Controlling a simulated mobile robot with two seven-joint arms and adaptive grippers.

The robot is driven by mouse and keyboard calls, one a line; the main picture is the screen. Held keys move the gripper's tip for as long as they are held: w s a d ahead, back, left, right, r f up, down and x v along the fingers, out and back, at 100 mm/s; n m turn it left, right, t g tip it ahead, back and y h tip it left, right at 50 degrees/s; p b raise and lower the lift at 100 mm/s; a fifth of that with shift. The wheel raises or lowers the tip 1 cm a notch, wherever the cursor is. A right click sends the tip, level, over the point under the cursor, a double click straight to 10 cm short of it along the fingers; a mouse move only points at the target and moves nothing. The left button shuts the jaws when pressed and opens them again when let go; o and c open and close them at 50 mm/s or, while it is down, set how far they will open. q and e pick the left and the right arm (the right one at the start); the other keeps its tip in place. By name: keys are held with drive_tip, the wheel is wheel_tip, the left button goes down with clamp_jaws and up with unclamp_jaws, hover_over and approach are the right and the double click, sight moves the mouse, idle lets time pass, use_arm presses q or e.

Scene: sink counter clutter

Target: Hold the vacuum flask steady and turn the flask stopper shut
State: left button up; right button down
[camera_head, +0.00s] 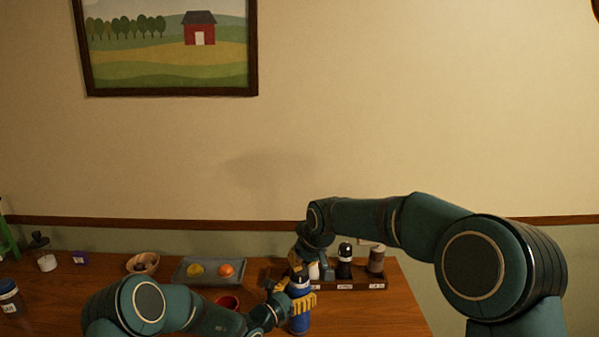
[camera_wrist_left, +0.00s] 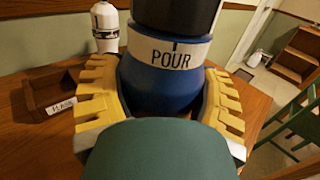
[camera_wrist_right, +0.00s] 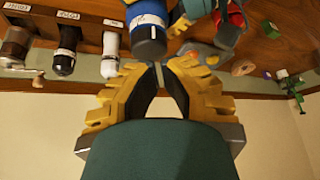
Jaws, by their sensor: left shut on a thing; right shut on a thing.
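The blue vacuum flask (camera_head: 299,322) stands upright at the table's front. My left gripper (camera_head: 301,303) is shut around its body. In the left wrist view the flask (camera_wrist_left: 165,84) sits between the yellow fingers, with a white collar (camera_wrist_left: 172,53) reading "POUR" and a short dark tick above the word. The black flask stopper (camera_wrist_left: 176,14) rises above the collar.
A dark rack (camera_head: 345,284) with several labelled containers stands right behind the flask. A red mug (camera_head: 228,302) is close on the left. A grey tray (camera_head: 208,281) with yellow and orange fruit and a bowl (camera_head: 143,263) lie farther left. The table's right part is clear.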

drive_tip(key=shift+s+f, duration=0.1)
drive_tip(key=shift+f, duration=2.6)
drive_tip(key=shift+w, duration=0.2)
drive_tip(key=shift+w+d, duration=0.35)
drive_tip(key=shift+d, duration=0.45)
drive_tip(key=shift+w+d, duration=0.45)
drive_tip(key=shift+d, duration=0.05)
wheel_tip(320, 180, up, 6)
hover_over(305, 282)
drive_tip(key=s+d, duration=0.1)
drive_tip(key=d, duration=0.2)
drive_tip(key=shift+a, duration=0.25)
